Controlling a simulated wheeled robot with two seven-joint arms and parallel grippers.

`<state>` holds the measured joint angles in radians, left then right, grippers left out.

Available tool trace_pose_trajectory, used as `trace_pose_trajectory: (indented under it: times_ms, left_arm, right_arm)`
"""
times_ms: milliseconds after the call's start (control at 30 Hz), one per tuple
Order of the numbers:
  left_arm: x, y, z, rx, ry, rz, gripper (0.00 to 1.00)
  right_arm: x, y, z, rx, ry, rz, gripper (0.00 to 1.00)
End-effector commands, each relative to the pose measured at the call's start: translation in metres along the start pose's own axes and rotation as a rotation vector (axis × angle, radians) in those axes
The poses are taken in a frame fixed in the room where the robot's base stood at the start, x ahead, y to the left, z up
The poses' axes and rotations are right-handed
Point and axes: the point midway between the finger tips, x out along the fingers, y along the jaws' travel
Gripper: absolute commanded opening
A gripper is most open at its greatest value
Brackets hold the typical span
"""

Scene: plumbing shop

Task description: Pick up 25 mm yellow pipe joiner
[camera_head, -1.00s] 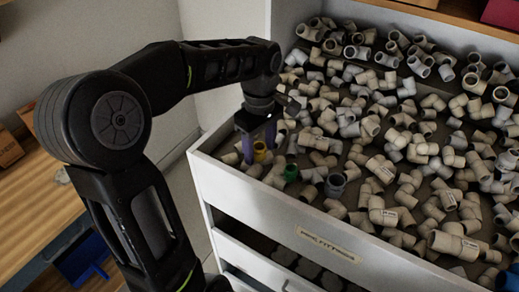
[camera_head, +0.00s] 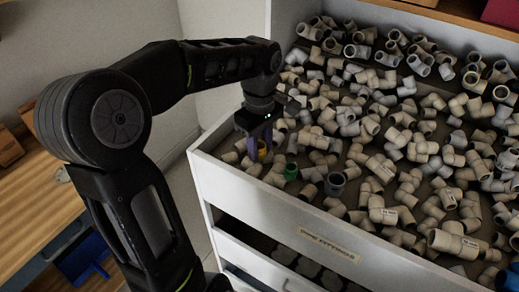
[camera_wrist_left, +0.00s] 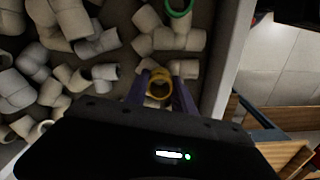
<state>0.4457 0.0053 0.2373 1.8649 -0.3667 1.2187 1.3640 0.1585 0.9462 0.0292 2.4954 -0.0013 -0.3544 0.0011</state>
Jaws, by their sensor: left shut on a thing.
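The yellow pipe joiner (camera_head: 262,148) is at the left front corner of the drawer of fittings. In the left wrist view the yellow joiner (camera_wrist_left: 159,85) sits between the two fingers, its round opening facing the camera. My left gripper (camera_head: 258,150) is shut on the joiner, with purple fingers on either side of it; it also shows in the left wrist view (camera_wrist_left: 160,92). In the head view the fingers partly hide the joiner. My right gripper is not in view.
A green-ringed fitting (camera_head: 291,171) and a grey-blue fitting (camera_head: 335,184) lie close to the right. Many beige fittings fill the white drawer (camera_head: 262,206). Its front wall is close to the gripper. A wooden bench (camera_head: 42,212) stands at the left.

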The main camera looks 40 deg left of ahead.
Motion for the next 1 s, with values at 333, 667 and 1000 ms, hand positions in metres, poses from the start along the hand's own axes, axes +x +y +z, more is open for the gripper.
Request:
trace_pose_trajectory:
  times_ms: [333, 667, 1000]
  left_arm:
    - [0.0, 0.0, 0.0, 0.0, 0.0, 0.0, 0.0]
    - [-0.003, 0.0, 0.0, 0.0, 0.0, 0.001, 0.0]
    - [-0.053, 0.001, 0.0, 0.001, 0.002, 0.004, 0.0]
  right_arm:
    - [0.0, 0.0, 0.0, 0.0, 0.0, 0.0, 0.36]
    - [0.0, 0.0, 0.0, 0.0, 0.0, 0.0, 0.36]
    - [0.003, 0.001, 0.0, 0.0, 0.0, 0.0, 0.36]
